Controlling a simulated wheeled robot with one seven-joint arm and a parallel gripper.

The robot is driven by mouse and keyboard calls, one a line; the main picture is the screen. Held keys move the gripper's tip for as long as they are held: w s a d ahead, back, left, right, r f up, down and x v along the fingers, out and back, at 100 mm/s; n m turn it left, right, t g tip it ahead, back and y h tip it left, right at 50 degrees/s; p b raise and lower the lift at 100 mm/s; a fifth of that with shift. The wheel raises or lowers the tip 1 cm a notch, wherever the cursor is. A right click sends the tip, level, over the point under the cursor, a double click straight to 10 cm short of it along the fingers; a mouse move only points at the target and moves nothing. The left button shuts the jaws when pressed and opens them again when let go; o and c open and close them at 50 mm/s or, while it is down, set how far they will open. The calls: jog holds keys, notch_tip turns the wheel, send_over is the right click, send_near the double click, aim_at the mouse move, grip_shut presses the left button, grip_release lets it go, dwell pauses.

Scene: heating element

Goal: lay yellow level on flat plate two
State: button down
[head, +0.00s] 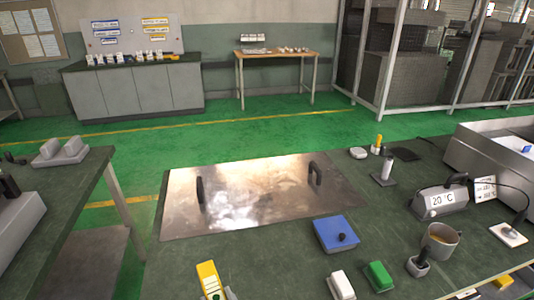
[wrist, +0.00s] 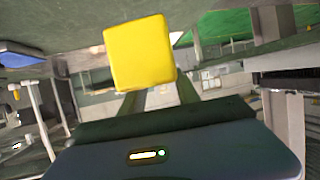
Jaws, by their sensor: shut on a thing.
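The yellow level (head: 207,275) shows upright at the bottom of the head view, with a pale marked strip on its face. In the wrist view its yellow end (wrist: 140,52) fills the space in front of my gripper (wrist: 156,92), which is shut on it. In the head view only a small grey part near the level's foot may be my gripper. A large shiny metal plate (head: 255,200) with two dark upright handles lies on the green bench beyond the level. No label on it is readable, so I cannot tell whether it is plate two.
A green block (head: 379,276) and white block (head: 341,285) lie nearer. The plate's middle is clear.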

jog(key=s+d+f+m+h+p, duration=0.1)
jog(key=d+f+h, duration=0.1)
jog(key=d, duration=0.8)
jog(key=s+d+f+m+t+h+p, duration=0.1)
jog(key=d+f, duration=0.4)
jog(key=d, duration=0.5)
jog(key=s+d+f+m+h+p, duration=0.1)
jog(key=d+f+m+h+p, duration=0.1)
jog(key=d, duration=0.8)
notch_tip(320, 180, down, 2)
jog(key=shift+s+d+f+m+t+h, duration=0.15)
jog(key=shift+s+m+t+h, duration=0.2)
jog(key=shift+m+h, duration=0.25)
